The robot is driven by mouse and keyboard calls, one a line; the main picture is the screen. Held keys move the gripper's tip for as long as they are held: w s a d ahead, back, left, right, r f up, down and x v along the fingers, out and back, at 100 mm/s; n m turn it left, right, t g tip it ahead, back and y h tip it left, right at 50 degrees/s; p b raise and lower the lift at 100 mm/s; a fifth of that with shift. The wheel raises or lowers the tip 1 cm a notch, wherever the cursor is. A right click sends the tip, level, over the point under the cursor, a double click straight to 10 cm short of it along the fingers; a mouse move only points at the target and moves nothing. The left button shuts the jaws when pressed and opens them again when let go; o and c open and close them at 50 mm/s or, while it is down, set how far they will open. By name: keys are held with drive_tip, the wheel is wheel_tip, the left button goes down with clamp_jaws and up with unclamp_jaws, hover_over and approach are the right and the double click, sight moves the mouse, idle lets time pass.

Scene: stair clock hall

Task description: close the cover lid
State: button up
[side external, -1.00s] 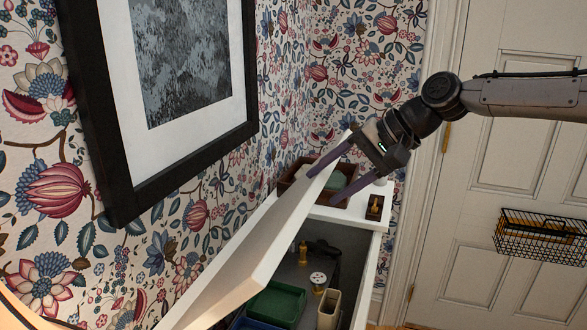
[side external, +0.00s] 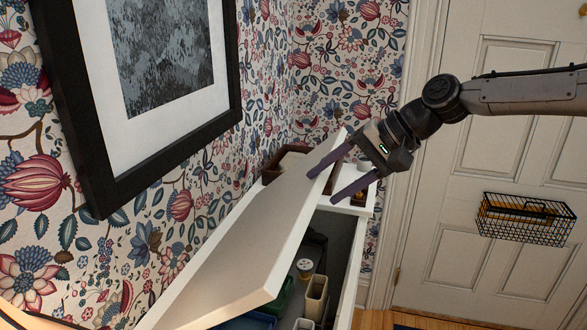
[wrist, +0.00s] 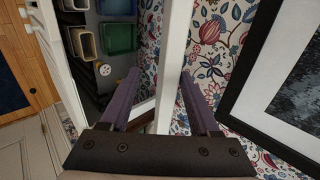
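The cover lid (side external: 235,245) is a white panel, raised and tilted over a white chest with a dark interior (side external: 316,245). In the wrist view the lid's edge (wrist: 172,60) runs as a white strip between my two purple fingers. My gripper (side external: 326,188) is at the lid's far upper corner, and it also shows in the wrist view (wrist: 160,77). Its fingers are apart, one on each side of the lid's edge, with gaps visible. Whether a finger touches the lid is unclear. The lid hides much of the interior.
Inside the chest are a green tray (wrist: 119,38), beige holders (side external: 316,297) and a round white-topped item (side external: 304,268). A brown box (side external: 284,163) stands on the ledge behind. A framed picture (side external: 165,75) hangs on the left wall. A wire basket (side external: 525,218) hangs on the door.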

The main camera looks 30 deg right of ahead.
drive_tip(key=v, duration=0.7)
idle(0.3)
